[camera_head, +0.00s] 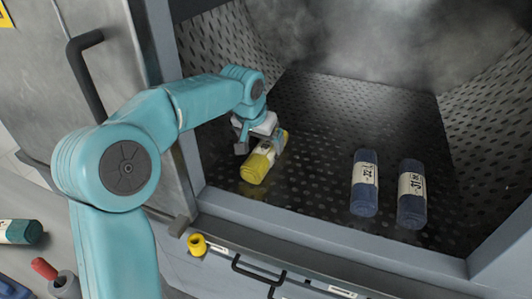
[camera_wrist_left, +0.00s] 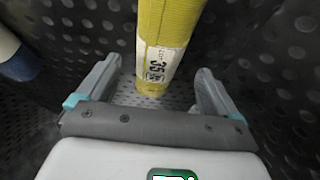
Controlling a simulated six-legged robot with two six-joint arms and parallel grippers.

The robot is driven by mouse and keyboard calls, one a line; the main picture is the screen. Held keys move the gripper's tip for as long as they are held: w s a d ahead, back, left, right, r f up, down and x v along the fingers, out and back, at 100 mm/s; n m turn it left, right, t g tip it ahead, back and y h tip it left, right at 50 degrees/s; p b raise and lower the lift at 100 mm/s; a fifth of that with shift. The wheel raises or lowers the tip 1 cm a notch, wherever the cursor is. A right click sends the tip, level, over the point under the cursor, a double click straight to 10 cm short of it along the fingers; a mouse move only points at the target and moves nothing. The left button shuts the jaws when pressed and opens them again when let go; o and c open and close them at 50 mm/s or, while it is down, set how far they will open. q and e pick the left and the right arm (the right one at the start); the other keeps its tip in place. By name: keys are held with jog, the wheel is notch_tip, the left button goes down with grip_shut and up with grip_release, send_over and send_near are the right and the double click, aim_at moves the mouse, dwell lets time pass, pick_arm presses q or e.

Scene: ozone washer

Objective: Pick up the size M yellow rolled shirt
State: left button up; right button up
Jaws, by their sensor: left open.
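The yellow rolled shirt (camera_head: 258,166) lies on the perforated metal floor of the washer, at the left in the head view. A white label wraps its middle. In the left wrist view the shirt (camera_wrist_left: 168,30) runs down from the top edge, and its near end lies between the two fingers. The label print there is partly readable; I cannot make out the size. My left gripper (camera_head: 259,140) is over the shirt, and its open fingers (camera_wrist_left: 155,95) stand apart on both sides of it with gaps visible. My right gripper is not in view.
Two dark blue rolled shirts (camera_head: 365,183) (camera_head: 411,194) lie to the right on the washer floor. The front sill (camera_head: 330,255) and left door frame (camera_head: 189,165) bound the opening. A teal roll (camera_head: 20,232) lies outside at left. Steam hangs at the back.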

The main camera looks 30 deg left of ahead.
aim_at(264, 149)
pick_arm(q)
jog(key=shift+d+f, duration=0.1)
jog(key=shift+f, duration=0.45)
jog(key=x, duration=0.4)
jog(key=shift+p, duration=0.35)
jog(key=shift+w+f, duration=0.2)
jog(key=shift+f, duration=0.15)
jog(key=shift+s+r, duration=0.15)
jog(key=shift+s, duration=0.05)
jog(key=shift+c, duration=1.2)
jog(key=shift+w, duration=0.1)
jog(key=c, duration=1)
